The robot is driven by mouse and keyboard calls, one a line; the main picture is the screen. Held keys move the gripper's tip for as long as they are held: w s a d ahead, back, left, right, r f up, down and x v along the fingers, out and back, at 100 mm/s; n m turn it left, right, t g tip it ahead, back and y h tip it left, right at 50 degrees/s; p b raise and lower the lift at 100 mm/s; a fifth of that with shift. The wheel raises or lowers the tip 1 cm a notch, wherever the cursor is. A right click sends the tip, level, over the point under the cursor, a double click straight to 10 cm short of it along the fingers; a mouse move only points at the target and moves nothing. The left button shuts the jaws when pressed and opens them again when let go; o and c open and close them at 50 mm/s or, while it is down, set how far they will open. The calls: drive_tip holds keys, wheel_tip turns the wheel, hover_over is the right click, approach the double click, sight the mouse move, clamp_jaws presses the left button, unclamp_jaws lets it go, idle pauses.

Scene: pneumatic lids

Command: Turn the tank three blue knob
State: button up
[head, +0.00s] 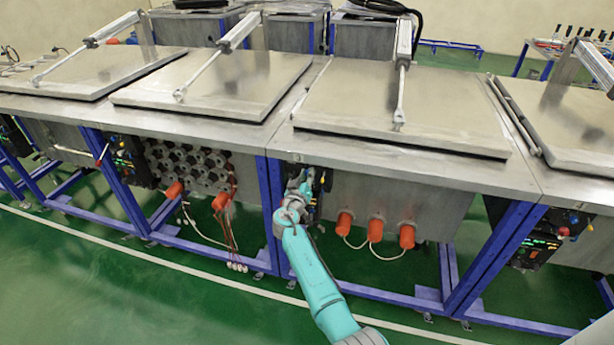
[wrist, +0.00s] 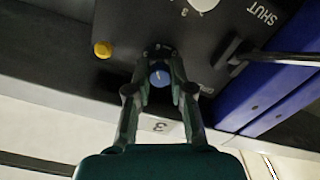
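The blue knob (wrist: 160,75) is on a dark control panel (wrist: 150,22), with a pale pointer line on its face. My gripper (wrist: 160,60) has one finger on either side of the knob in the wrist view. The gap to each finger is very narrow, and I cannot tell whether the fingers touch it. A label with a 3 (wrist: 160,127) is just below the knob. In the head view my gripper (head: 303,180) reaches the panel at the left end of a tank front (head: 385,200), and hides the knob there.
In the wrist view, a yellow button (wrist: 102,50) is left of the knob, a white dial (wrist: 204,4) above it, and a black lever (wrist: 235,52) by the word SHUT to its right. Blue frame legs (head: 268,195) and orange fittings (head: 376,229) flank the arm. Green floor in front is open.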

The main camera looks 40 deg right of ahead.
clamp_jaws()
drive_tip(key=shift+n, duration=8.9)
drive_tip(key=o, duration=0.8)
unclamp_jaws()
drive_tip(key=shift+c, duration=0.2)
